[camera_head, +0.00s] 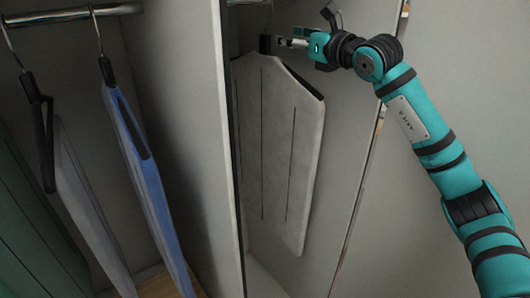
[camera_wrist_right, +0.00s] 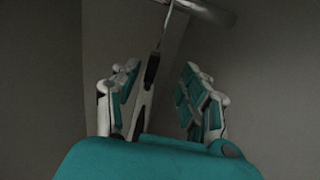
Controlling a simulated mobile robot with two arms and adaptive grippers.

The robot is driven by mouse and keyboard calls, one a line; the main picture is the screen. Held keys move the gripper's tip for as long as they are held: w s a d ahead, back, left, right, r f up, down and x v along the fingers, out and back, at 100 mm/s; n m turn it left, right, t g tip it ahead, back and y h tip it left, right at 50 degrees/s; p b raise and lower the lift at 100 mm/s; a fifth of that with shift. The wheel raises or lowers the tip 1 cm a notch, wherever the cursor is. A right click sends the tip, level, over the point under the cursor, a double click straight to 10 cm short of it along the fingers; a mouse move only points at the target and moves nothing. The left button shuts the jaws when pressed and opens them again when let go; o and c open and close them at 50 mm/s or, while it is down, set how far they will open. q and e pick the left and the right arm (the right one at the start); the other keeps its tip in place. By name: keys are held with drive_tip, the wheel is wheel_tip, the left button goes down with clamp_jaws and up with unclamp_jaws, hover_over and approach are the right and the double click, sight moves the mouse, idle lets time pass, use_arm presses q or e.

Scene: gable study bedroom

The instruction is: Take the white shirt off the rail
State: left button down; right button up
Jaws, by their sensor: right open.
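The white shirt (camera_head: 278,145), a flat pale panel with thin dark lines, hangs in the right-hand compartment from a hanger with a black neck (camera_head: 265,44). The rail (camera_head: 245,2) above it shows only at the top edge. My right gripper (camera_head: 291,41) is open at the hanger's neck, just above the shirt's top. In the right wrist view the hanger's dark neck (camera_wrist_right: 152,70) stands between the open fingers (camera_wrist_right: 160,85), nearer the left one, below the rail (camera_wrist_right: 208,10). I cannot tell whether they touch. My left gripper is not in view.
A grey upright panel (camera_head: 185,120) divides the wardrobe. Left of it, a blue garment (camera_head: 150,190), a pale grey one (camera_head: 85,205) and a green one (camera_head: 35,225) hang from another rail (camera_head: 70,14). The right compartment's side edge (camera_head: 362,190) stands close to my right arm.

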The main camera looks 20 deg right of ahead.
sight(269, 35)
drive_tip(key=p+x, duration=0.1)
drive_tip(key=x, duration=0.2)
drive_tip(key=shift+w+a, duration=0.15)
drive_tip(key=shift+w, duration=0.05)
drive_tip(key=p+x, duration=0.1)
drive_tip(key=x, duration=0.1)
drive_tip(key=p+x, duration=0.1)
drive_tip(key=x, duration=0.1)
drive_tip(key=shift+w+a+f, duration=0.1)
drive_tip(key=shift+w+a, duration=0.15)
drive_tip(key=shift+a, duration=0.15)
drive_tip(key=shift+w+a+f+p, duration=0.15)
drive_tip(key=shift+w+p, duration=0.15)
drive_tip(key=shift+w, duration=0.05)
drive_tip(key=shift+s, duration=0.1)
drive_tip(key=shift+c, duration=0.2)
clamp_jaws()
